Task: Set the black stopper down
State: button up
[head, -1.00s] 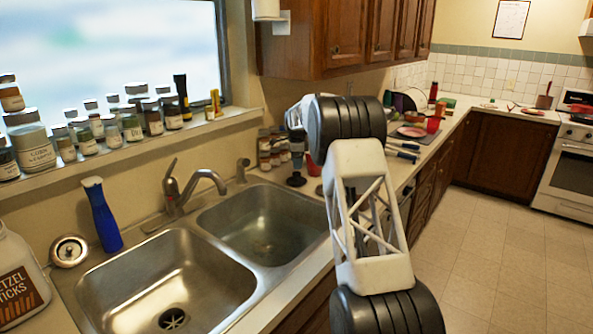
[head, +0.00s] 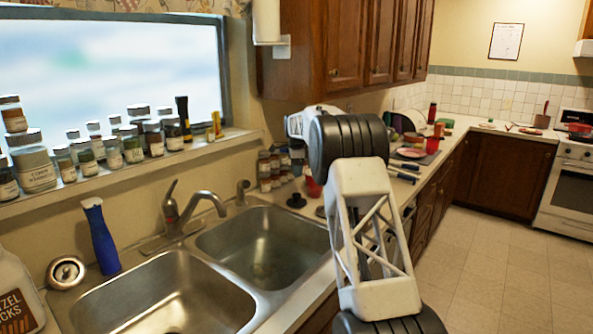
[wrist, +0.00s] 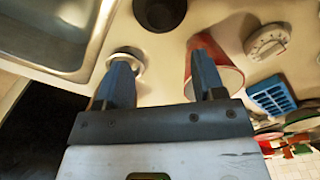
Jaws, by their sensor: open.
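The black stopper (head: 296,201) rests on the counter behind the right sink basin, near the wall. In the wrist view its dark round top (wrist: 160,12) shows at the upper edge, beyond my fingertips. My gripper (wrist: 161,70) is open, with nothing between its fingers but bare counter seen below. In the head view my gripper (head: 297,152) is above the stopper and apart from it, partly hidden by my arm.
A red cup (wrist: 225,77) stands behind my right finger in the wrist view. The sink edge (wrist: 75,45) is at left. Several spice jars (head: 268,170) stand by the wall.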

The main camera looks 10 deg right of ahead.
dwell(0.4)
jog(key=s+d+r+n, duration=0.1)
jog(key=s+r+n, duration=0.3)
jog(key=s+r, duration=1)
jog(key=s+d+r+n+t, duration=0.1)
jog(key=s+r+n, duration=0.1)
jog(key=s, duration=1.1)
jog(key=s+d+r+n, duration=0.1)
jog(key=s+r+n, duration=0.2)
jog(key=s, duration=0.9)
jog(key=s+f+n+t, duration=0.1)
jog(key=s+f+n, duration=0.1)
jog(key=s, duration=1)
jog(key=s+f+n, duration=0.1)
jog(key=s+n, duration=0.1)
jog(key=s, duration=1.1)
jog(key=s+f+n, duration=0.2)
jog(key=s+f, duration=0.3)
jog(key=s, duration=0.5)
jog(key=s+f+n, duration=0.2)
jog(key=s+f, duration=0.3)
jog(key=s, duration=0.5)
jog(key=shift+d+f+n+t, duration=0.3)
jog(key=shift+n, duration=0.1)
